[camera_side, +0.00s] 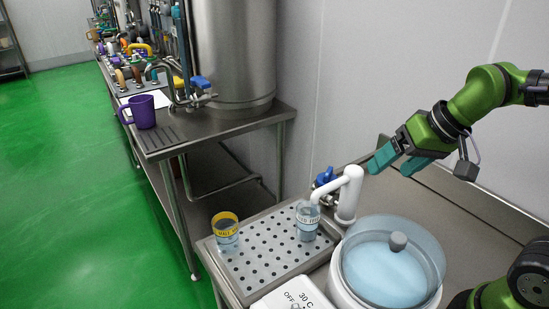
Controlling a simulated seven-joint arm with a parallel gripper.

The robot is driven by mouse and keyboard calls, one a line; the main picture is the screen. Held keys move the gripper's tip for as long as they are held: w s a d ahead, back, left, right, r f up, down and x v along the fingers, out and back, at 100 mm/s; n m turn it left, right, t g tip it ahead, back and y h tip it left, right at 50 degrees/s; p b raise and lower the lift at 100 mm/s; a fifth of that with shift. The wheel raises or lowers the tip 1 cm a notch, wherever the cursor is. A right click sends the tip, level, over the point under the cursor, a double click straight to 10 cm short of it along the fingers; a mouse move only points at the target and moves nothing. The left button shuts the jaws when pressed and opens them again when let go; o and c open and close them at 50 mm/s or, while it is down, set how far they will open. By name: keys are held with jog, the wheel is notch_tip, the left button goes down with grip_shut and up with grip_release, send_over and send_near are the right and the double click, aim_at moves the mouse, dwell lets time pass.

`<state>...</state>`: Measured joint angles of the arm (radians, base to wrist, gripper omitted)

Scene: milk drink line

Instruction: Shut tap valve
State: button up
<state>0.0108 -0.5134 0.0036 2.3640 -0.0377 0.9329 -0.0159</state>
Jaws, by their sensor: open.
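A white tap (349,190) rises beside a perforated drip tray, with its spout bent to the left. Its blue valve handle (324,177) sits behind the spout, to the left of the tap's column. A clear cup with a white band (307,222) stands upright on the tray under the spout and holds bluish liquid. I cannot tell whether liquid is flowing. My gripper (395,164), with teal fingers, is open and empty. It is in the air to the right of the tap and handle, apart from both.
A cup with a yellow band (226,233) stands on the left of the drip tray (262,262). A round lidded vessel (392,262) and a white box marked 30 C (296,297) are in front. A purple mug (142,112) stands on another bench (190,132).

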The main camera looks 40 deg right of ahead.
jog(key=w+d+n+g, duration=0.2)
jog(key=w+n+g, duration=0.1)
jog(key=w, duration=0.6)
jog(key=r+n+g+h, duration=0.1)
jog(key=n+g+h, duration=0.15)
jog(key=n, duration=0.45)
send_over(329, 171)
jog(key=shift+y, duration=0.35)
notch_tip(329, 171, down, 16)
jog(key=shift+r, duration=0.1)
jog(key=shift+c, duration=0.2)
jog(key=c, duration=1)
